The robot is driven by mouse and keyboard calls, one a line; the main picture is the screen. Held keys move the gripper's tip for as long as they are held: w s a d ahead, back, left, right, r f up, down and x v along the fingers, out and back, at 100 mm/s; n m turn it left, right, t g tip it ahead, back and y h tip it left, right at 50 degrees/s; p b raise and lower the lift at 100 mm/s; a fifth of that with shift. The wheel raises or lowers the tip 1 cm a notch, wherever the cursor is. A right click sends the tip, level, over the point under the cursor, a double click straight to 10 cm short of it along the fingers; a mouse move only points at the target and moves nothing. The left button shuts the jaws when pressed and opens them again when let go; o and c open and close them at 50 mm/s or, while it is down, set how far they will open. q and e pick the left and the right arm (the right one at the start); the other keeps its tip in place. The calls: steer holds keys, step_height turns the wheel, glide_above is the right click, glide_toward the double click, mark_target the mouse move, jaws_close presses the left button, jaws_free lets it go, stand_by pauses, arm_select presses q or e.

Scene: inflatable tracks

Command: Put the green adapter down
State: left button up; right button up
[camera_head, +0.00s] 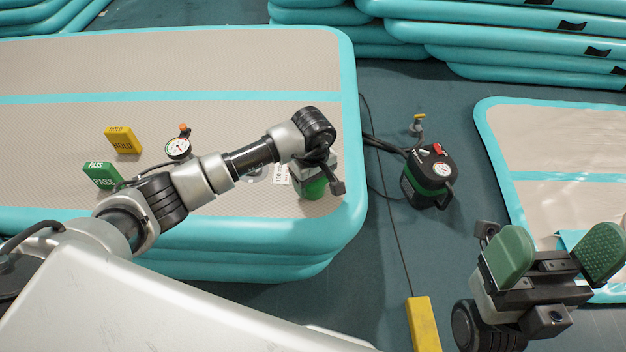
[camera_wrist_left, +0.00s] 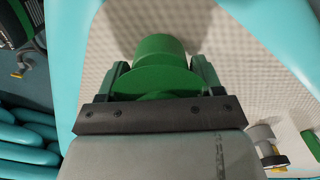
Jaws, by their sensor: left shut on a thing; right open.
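The green adapter (camera_head: 314,189) is in my left gripper (camera_head: 316,178), over the near right corner of the inflated track (camera_head: 270,120). In the left wrist view the adapter (camera_wrist_left: 158,58) shows as a round green body with a wide flange, between the two green finger pads of the left gripper (camera_wrist_left: 162,80). The fingers are shut on it. A shadow lies on the mat beside it; I cannot tell whether it touches the mat. My right gripper (camera_head: 554,256) is open and empty at the lower right, with its pads wide apart.
A yellow HOLD block (camera_head: 123,140), a green PASS block (camera_head: 102,176) and a pressure gauge (camera_head: 178,148) are on the track's left part. A black pump (camera_head: 428,178) stands on the floor to the right. A yellow block (camera_head: 424,322) is nearer. Another track (camera_head: 560,140) lies at right.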

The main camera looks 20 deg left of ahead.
arm_select(q)
steer(key=shift+f, duration=0.15)
steer(key=o, duration=0.9)
steer(key=shift+o, duration=0.2)
